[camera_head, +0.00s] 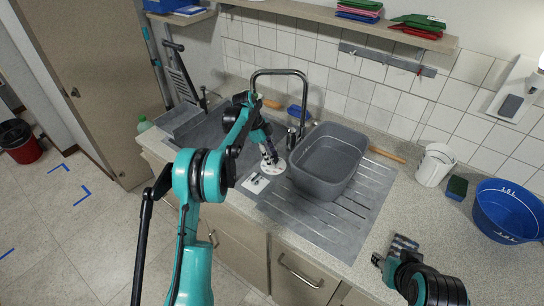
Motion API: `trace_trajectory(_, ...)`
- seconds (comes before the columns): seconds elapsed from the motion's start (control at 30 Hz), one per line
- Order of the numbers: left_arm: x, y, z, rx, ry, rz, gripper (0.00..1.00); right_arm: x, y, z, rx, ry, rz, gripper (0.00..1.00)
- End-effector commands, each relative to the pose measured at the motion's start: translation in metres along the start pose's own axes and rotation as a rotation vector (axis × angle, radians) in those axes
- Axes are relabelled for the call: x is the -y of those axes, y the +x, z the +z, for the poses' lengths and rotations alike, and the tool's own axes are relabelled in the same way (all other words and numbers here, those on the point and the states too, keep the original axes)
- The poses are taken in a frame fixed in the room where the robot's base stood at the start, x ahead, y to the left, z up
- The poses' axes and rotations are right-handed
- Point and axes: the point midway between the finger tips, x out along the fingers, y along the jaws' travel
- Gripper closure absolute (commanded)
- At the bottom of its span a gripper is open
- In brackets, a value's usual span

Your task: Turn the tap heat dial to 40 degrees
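A white round disc (277,167), which looks like the heat dial, lies on the sink's front rim. Its markings and setting are too small to read. A white card (255,183) with dark marks lies just in front of it. The dark curved tap (280,72) rises behind. My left gripper (269,157) points down at the disc, with its fingertips over or on it. They cover part of it, and I cannot tell whether they touch or grip it. My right gripper (388,254) is low over the counter at the right, away from the dial; its fingers are unclear.
A grey tub (328,160) stands just right of the disc on the grey drainer (335,230). A blue basin (507,211), white cups (435,165) and a sponge (457,187) are at the right. A shelf (340,18) runs above. The counter's right front is clear.

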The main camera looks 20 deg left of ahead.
Motion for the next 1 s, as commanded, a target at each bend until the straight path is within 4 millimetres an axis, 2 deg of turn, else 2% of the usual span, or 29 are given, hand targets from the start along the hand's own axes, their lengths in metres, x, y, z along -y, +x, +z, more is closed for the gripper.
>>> trace_trajectory(0.3,0.0,-0.001,0.0,-0.001,-0.001,-0.002,0.48,0.0,0.0,0.0,0.0,0.0,0.0,0.6)
trace_trajectory(0.43,0.001,-0.011,0.0,-0.001,-0.002,-0.002,0.48,0.0,0.0,0.0,0.0,0.0,0.0,0.6)
trace_trajectory(0.57,0.0,-0.034,0.0,-0.001,-0.003,-0.002,0.48,0.0,0.0,0.0,0.0,0.0,0.0,0.6)
trace_trajectory(0.8,0.0,-0.086,0.0,-0.001,-0.002,-0.001,0.48,0.0,0.0,0.0,0.0,0.0,0.0,0.6)
trace_trajectory(1.0,0.0,-0.113,0.0,-0.001,-0.001,-0.001,0.48,0.0,0.0,0.0,0.0,0.0,0.0,0.6)
